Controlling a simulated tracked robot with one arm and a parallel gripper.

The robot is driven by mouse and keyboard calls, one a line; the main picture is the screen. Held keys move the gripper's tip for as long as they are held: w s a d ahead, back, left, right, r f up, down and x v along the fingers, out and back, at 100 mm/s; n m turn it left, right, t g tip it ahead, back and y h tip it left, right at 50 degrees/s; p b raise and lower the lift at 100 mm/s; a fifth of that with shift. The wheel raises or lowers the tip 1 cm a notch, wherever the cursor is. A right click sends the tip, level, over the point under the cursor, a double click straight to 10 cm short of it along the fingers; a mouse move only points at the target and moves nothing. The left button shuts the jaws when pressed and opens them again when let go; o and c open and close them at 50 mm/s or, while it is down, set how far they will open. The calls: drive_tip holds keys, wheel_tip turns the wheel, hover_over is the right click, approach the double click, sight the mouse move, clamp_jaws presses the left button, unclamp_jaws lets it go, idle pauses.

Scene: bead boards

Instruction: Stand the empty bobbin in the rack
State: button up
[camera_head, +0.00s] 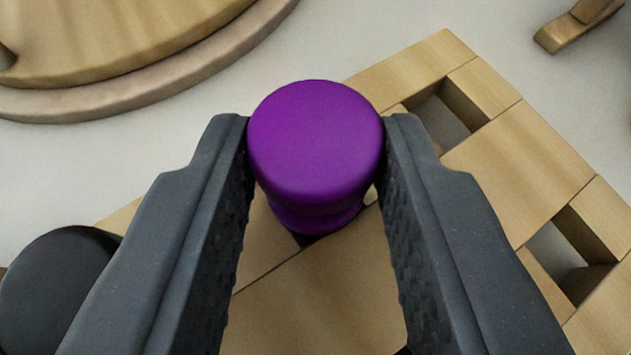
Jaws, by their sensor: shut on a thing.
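A purple bobbin (315,140) with a rounded flat top stands upright between the tips of my gripper (316,150). Both dark grey fingers touch its sides, so the gripper is shut on it. A narrower purple part and a lower flange show beneath the top. The wooden rack (520,165) with square holes lies under the gripper. A dark gap shows at the rack just below the bobbin's lower end. The bobbin hides most of that spot, so I cannot tell whether its end is inside a hole or above it.
Two open square holes (440,122) (570,262) show in the rack at right. A black round-topped object (55,290) is at lower left, beside the left finger. A large round wooden piece (120,70) lies at upper left, and a small wooden part (575,25) at upper right.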

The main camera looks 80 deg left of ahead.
drive_tip(key=o, duration=0.7)
drive_tip(key=shift+f, duration=0.1)
drive_tip(key=p+v, duration=0.2)
drive_tip(key=v, duration=1)
drive_tip(key=shift+w, duration=0.1)
